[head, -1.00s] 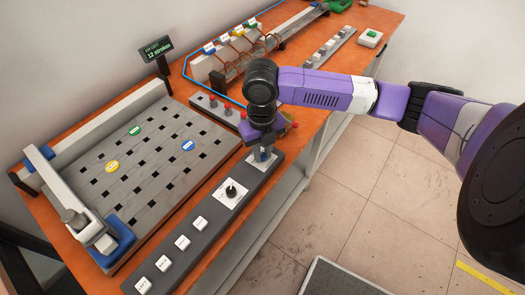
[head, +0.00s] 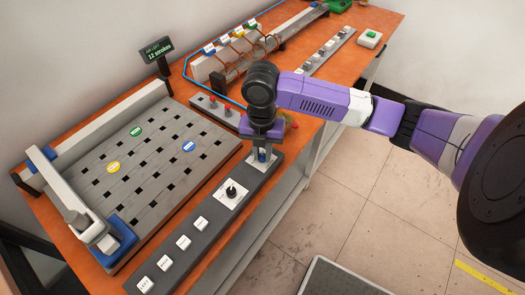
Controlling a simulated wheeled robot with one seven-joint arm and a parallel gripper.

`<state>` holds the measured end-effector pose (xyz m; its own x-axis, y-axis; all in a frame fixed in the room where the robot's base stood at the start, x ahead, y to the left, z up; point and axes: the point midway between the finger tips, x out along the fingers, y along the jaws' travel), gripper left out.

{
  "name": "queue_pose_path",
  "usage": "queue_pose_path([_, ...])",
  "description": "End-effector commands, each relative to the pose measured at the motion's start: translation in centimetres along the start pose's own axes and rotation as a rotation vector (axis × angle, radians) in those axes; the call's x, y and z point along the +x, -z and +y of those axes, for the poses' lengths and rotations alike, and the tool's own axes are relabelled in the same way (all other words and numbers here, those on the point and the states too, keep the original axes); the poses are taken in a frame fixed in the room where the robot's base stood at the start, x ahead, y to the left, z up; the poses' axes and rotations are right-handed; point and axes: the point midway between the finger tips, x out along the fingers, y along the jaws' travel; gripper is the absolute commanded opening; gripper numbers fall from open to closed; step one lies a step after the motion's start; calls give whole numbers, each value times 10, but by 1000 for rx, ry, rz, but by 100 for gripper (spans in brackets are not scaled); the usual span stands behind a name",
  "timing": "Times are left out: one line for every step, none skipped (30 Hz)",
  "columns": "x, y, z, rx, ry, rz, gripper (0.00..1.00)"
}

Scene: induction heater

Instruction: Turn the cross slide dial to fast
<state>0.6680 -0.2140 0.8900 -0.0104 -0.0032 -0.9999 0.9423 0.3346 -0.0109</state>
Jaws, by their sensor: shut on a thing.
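A grey control strip (head: 190,232) runs along the front edge of the bench. My gripper (head: 263,157) points down at the strip's far end and is shut on a small knob there. The knob is mostly hidden by the fingers, with a bit of blue showing between them. The white plate under it shows only in part, and its markings cannot be read. A black dial (head: 231,190) on a white plate stands nearer on the same strip, apart from my gripper.
White labelled buttons (head: 183,242) line the near part of the strip. A slotted grey table (head: 150,190) with coloured discs lies to the left. A small display (head: 157,51) reads "12 strokes". Red-topped switches (head: 213,99) stand behind my gripper. Open floor lies to the right.

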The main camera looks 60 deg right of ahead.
Motion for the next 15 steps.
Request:
queue_pose_path([-1,0,0,43,-2,2,0])
queue_pose_path([-1,0,0,68,-2,2,0])
queue_pose_path([-1,0,1,102,-2,2,0])
queue_pose_path([-1,0,1,128,-2,2,0])
queue_pose_path([-1,0,1,151,-3,3,0])
queue_pose_path([-1,0,0,180,-2,3,0])
queue_pose_path([-1,0,0,202,-2,4,0])
queue_pose_path([-1,0,0,222,-2,4,0])
queue_pose_path([-1,0,0,248,-1,4,0])
queue_pose_path([-1,0,0,266,-1,3,0])
queue_pose_path([-1,0,0,283,-1,3,0])
queue_pose_path([-1,0,0,304,-1,4,0])
queue_pose_path([-1,0,0,318,-2,4,0])
queue_pose_path([-1,0,0,330,-2,5,0])
queue_pose_path([-1,0,0,347,-2,5,0])
